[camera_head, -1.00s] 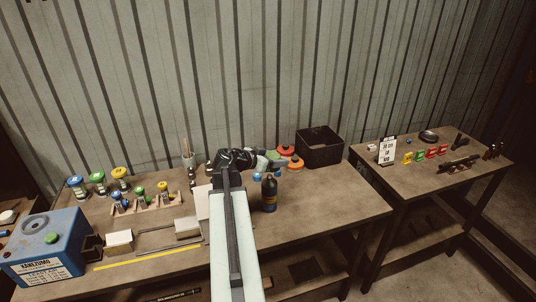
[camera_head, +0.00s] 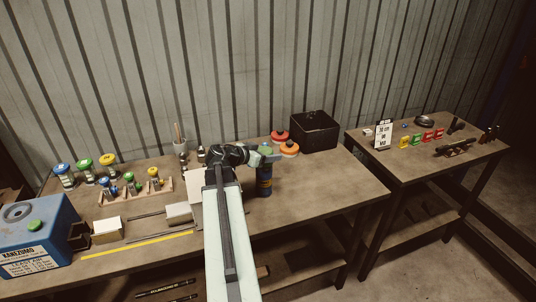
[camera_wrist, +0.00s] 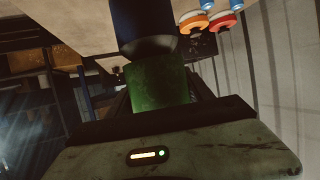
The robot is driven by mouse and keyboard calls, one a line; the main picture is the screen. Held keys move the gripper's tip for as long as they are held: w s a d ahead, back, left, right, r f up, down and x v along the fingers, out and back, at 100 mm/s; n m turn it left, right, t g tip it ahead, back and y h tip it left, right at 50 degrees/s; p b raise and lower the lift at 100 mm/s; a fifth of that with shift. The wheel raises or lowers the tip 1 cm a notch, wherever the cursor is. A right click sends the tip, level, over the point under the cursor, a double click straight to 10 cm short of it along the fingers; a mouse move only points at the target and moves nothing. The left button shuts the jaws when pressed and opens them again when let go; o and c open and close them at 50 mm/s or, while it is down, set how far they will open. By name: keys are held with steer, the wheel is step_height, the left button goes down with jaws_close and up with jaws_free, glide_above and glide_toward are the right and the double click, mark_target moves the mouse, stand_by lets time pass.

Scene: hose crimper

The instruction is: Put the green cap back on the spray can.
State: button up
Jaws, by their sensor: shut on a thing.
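The spray can (camera_head: 264,183) is a dark blue cylinder standing upright on the workbench, right of the middle. My gripper (camera_head: 266,153) is over its top and shut on the green cap (camera_head: 265,149). In the wrist view, which looks upside down, the green cap (camera_wrist: 158,84) is in line with the spray can (camera_wrist: 143,22), with its edge at the can's grey sloping shoulder (camera_wrist: 149,46). I cannot tell whether the cap is seated or just above. The gripper covers part of the can's top in the head view.
Red-topped (camera_head: 280,135) and orange-topped (camera_head: 289,148) things stand close behind and right of the can. A black bin (camera_head: 314,131) is behind them. A blue machine (camera_head: 38,240) and a wooden rack (camera_head: 137,192) are at left. Bench right of the can is clear.

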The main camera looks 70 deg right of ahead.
steer(key=shift+f, duration=0.45)
steer(key=o, duration=1.4)
steer(key=shift+a+r, duration=0.1)
